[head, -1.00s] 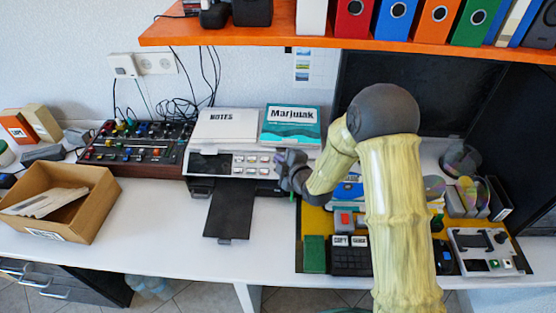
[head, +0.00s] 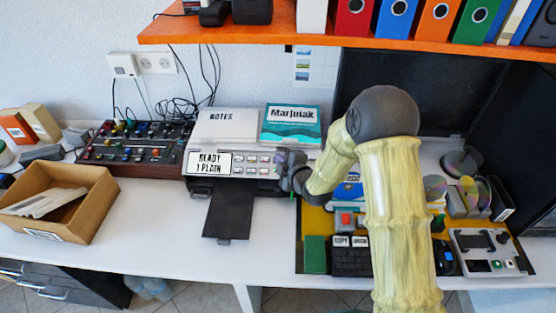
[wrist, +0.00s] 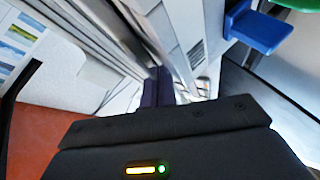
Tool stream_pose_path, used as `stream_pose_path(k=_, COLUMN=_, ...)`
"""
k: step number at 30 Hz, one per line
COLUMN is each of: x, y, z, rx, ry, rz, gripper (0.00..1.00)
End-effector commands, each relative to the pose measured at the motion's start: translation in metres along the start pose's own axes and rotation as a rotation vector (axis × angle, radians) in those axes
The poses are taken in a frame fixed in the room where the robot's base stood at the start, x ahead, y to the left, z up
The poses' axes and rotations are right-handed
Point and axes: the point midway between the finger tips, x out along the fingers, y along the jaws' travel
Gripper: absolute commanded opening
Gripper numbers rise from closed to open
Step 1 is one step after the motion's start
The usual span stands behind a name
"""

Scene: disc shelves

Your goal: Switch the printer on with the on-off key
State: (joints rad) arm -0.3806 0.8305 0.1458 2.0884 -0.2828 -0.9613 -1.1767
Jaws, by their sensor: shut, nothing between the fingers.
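The printer (head: 232,171) stands on the white desk, with a notes pad and a teal Marjulak book on its lid. Its display (head: 210,163) is lit and reads "READY 1 PLAIN". A row of keys (head: 252,165) sits to the right of the display. My gripper (head: 287,172) is at the right end of the key panel, and its fingers are shut with nothing held. In the wrist view the shut fingers (wrist: 160,88) point at a pale surface close ahead. The on-off key itself is hidden behind my gripper, so contact cannot be told.
A black paper tray (head: 230,210) juts from the printer's front. A mixer (head: 135,142) and a cardboard box (head: 62,198) stand to the left. An orange shelf (head: 260,36) with binders hangs above. The desk front (head: 165,225) is clear left of the tray.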

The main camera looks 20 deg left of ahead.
Motion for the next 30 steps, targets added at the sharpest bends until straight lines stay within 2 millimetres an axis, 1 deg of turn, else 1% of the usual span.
stream_pose_path(k=15, x=-0.013, y=0.009, z=-0.009, rx=0.0, ry=-0.001, rz=0.0, gripper=0.0)
stream_pose_path(k=25, x=-0.013, y=0.01, z=-0.009, rx=0.0, ry=0.0, rz=0.0, gripper=0.0)
stream_pose_path(k=30, x=-0.02, y=0.016, z=-0.015, rx=0.0, ry=0.0, rz=0.001, gripper=0.0)
